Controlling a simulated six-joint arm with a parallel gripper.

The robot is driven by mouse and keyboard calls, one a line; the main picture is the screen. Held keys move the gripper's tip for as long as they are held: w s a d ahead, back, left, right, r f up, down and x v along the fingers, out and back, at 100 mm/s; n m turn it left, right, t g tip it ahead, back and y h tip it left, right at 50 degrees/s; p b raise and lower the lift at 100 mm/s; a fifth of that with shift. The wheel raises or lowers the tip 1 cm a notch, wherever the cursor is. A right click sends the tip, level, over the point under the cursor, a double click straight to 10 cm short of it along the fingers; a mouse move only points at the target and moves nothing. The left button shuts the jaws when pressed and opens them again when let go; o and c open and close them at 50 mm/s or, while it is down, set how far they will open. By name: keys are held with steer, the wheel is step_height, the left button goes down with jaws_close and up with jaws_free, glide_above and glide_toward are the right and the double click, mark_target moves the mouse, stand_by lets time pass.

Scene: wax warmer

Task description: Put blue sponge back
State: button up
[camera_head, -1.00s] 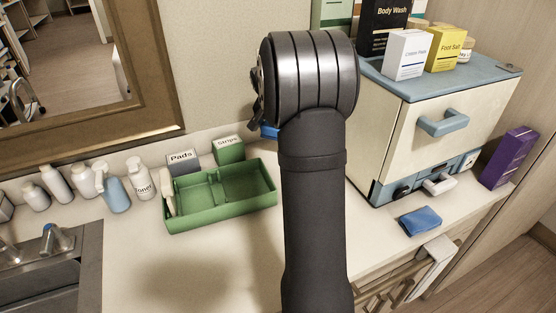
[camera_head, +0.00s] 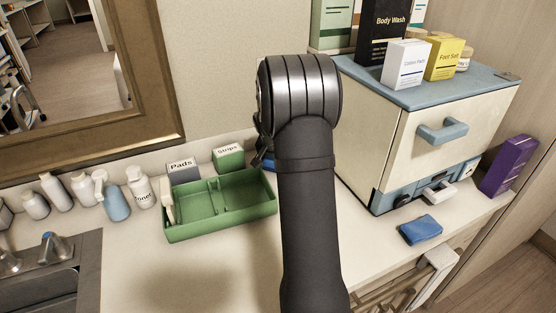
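A small blue piece (camera_head: 270,163) shows between the dark end of my gripper (camera_head: 262,158) and my arm, just above the back right corner of the green tray (camera_head: 190,232). Most of it is hidden, so I cannot tell whether it is a sponge or is held. My gripper's fingers are mostly hidden behind my arm. Another blue pad (camera_head: 420,229), like a folded cloth or sponge, lies flat on the counter in front of the wax warmer. The green tray has compartments, and a pale upright item (camera_head: 167,203) stands at its left end.
The Pads box (camera_head: 183,172) and Strips box (camera_head: 228,158) stand behind the tray. Several bottles (camera_head: 115,200) line the wall left. The cream and blue warmer (camera_head: 400,140) stands right, with boxes on top. A purple box (camera_head: 509,165) is beside it. The front counter is clear.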

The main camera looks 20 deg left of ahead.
steer(key=shift+f, duration=0.15)
steer(key=o, duration=0.7)
steer(key=v, duration=1.2)
